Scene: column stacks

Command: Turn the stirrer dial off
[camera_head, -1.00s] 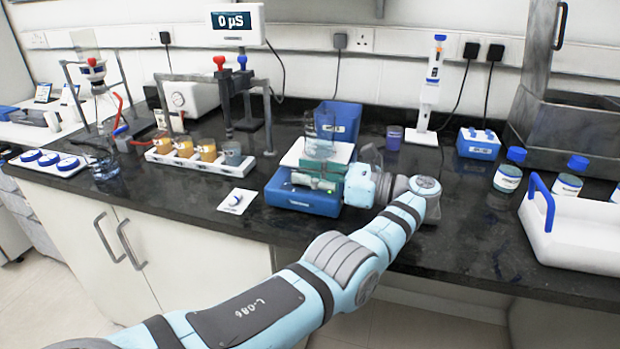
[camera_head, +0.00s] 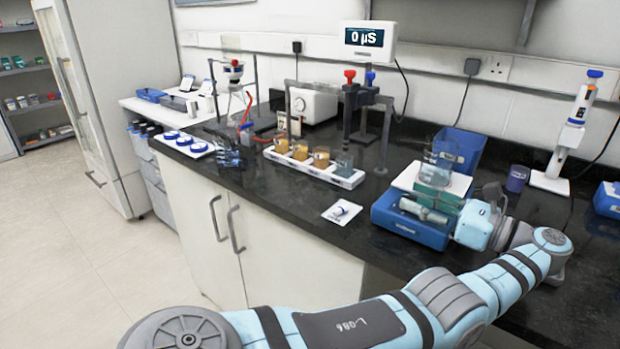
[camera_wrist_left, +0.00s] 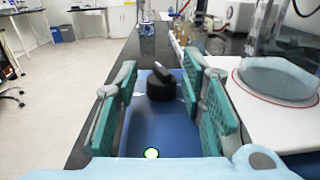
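The stirrer (camera_head: 393,218) is a blue box with a white top plate (camera_head: 407,177) on the counter, right of centre in the head view. A clear beaker (camera_head: 438,165) stands on the plate. My left gripper (camera_head: 428,205) is low over the stirrer's front. Its teal fingers stand apart on both sides of the dial, open, with visible gaps. In the head view the gripper hides the dial. My right gripper is out of view.
A white rack (camera_head: 313,170) with several beakers stands left of the stirrer, and a white card (camera_head: 341,211) lies between. A blue bin (camera_head: 458,149) is behind, a purple cup (camera_head: 517,178) to the right. The counter's front edge is close to the stirrer.

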